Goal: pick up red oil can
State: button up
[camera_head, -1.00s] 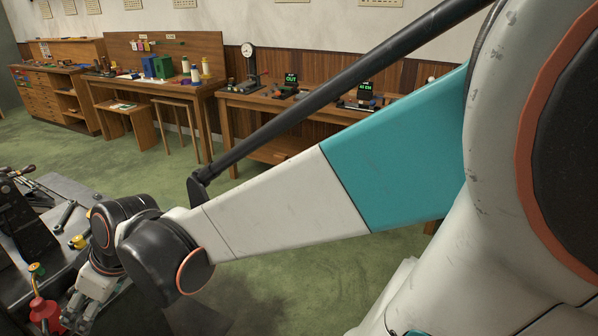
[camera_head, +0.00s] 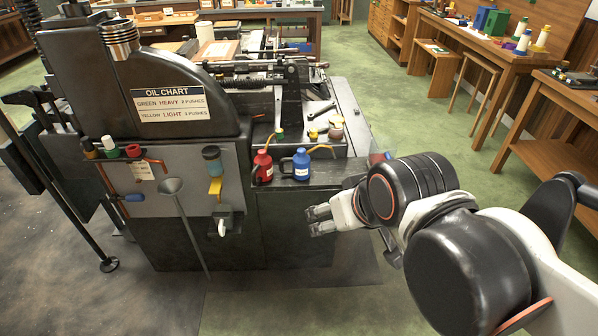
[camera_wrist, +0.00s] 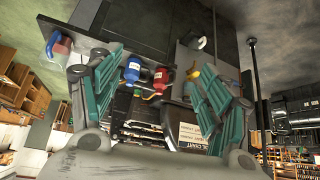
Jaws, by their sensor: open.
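The red oil can (camera_head: 263,168) stands upright on the dark machine ledge. It has a pale label and a thin spout with a green tip. A blue oil can (camera_head: 301,166) stands close to its right. My gripper (camera_head: 320,220) is open and empty, in front of the ledge, lower and to the right of the red can, apart from both cans. In the wrist view, which is upside down, the red can (camera_wrist: 164,77) and the blue can (camera_wrist: 132,69) show between the two spread fingers (camera_wrist: 160,90).
A red and blue object (camera_head: 377,158) is partly hidden behind my gripper.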

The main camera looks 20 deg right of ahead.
aim_at(263, 171)
jog(key=u, duration=0.3)
jog(key=i+l+u, duration=0.1)
jog(key=l+u, duration=1.3)
jog(key=k+l, duration=0.1)
jog(key=l, duration=0.25)
jog(key=k+l+u, duration=0.1)
jog(key=l, duration=0.3)
jog(key=k+l, duration=0.1)
jog(key=l, duration=0.25)
jog(key=k+l+u, duration=0.1)
jog(key=l, duration=0.25)
jog(key=k+l, duration=0.1)
jog(key=l, duration=0.25)
jog(key=k+l+u, duration=0.1)
jog(key=l, duration=0.3)
